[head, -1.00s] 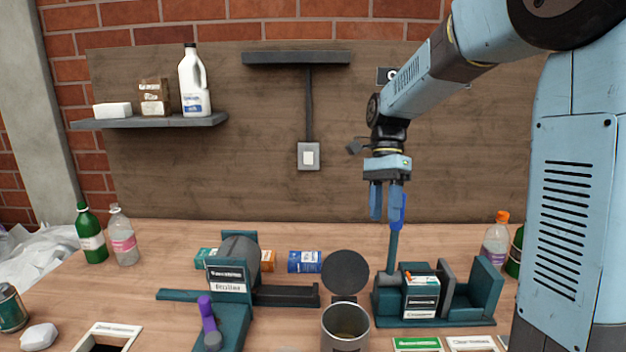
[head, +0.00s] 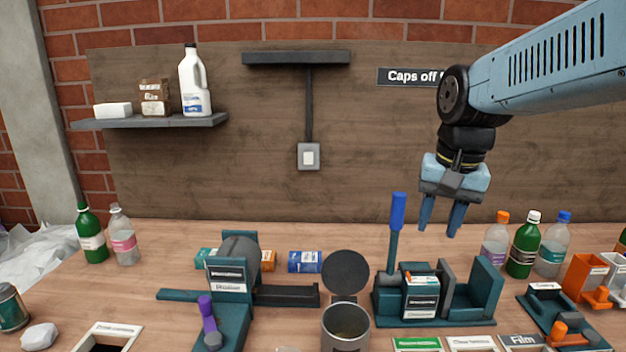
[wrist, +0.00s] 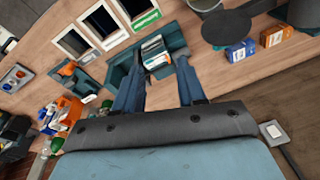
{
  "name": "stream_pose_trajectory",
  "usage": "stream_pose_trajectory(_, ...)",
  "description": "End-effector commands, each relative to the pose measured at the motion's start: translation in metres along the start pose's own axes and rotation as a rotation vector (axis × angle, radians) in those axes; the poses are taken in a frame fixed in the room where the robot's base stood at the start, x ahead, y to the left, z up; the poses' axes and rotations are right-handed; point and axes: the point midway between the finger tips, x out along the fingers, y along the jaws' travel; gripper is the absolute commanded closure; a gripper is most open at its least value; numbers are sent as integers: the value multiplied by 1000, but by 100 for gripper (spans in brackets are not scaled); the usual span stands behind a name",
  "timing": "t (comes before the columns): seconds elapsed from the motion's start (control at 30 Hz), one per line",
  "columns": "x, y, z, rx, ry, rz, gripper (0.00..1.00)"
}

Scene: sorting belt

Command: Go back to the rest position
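My gripper (head: 440,232) hangs in the air at the right of the head view, in front of the wooden back panel. Its two blue fingers are apart with nothing between them. It is above and to the right of a blue-handled upright lever (head: 397,212) on a teal fixture (head: 432,320). The fingers also show in the wrist view (wrist: 158,98), spread and empty, with the fixture's carton beyond them. No rest position is marked in the views.
Bottles (head: 524,245) stand on the right below my gripper, beside orange bins (head: 588,280). A roller device (head: 240,265) and a metal can (head: 345,325) stand left of the fixture. A shelf (head: 150,122) is on the back panel. The air around my gripper is free.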

Motion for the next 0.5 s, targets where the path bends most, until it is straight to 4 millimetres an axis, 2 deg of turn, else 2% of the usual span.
stream_pose_trajectory(0.3, -5, 27, 30, -202, 196, -28, 60)
stream_pose_trajectory(0.5, -4, 39, 44, -305, 293, -24, 60)
